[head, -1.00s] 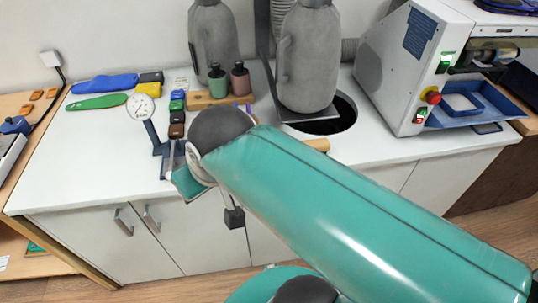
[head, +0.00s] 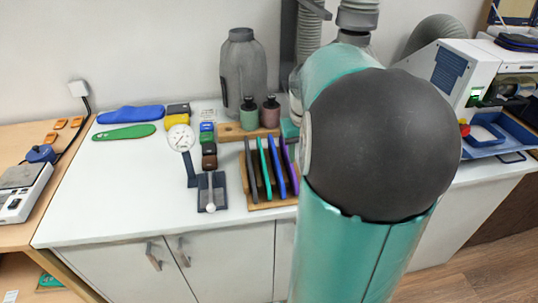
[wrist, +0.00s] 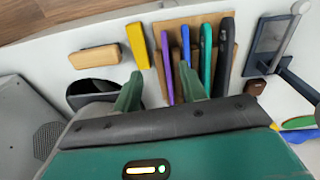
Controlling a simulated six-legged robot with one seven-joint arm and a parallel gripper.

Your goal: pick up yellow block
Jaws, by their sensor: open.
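In the wrist view a yellow block (wrist: 137,46), long and narrow, sits on the white bench just left of a wooden rack. My gripper (wrist: 160,78) is open, its two green fingers apart with nothing held between them. The left fingertip is close to the near end of the yellow block, but I cannot tell the height between them. In the head view my arm hides this spot and the gripper.
The wooden rack (wrist: 158,25) holds several upright coloured plates. A light wooden block (wrist: 95,57) and a dark round opening (wrist: 93,88) are left of the yellow block. The left front bench is clear.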

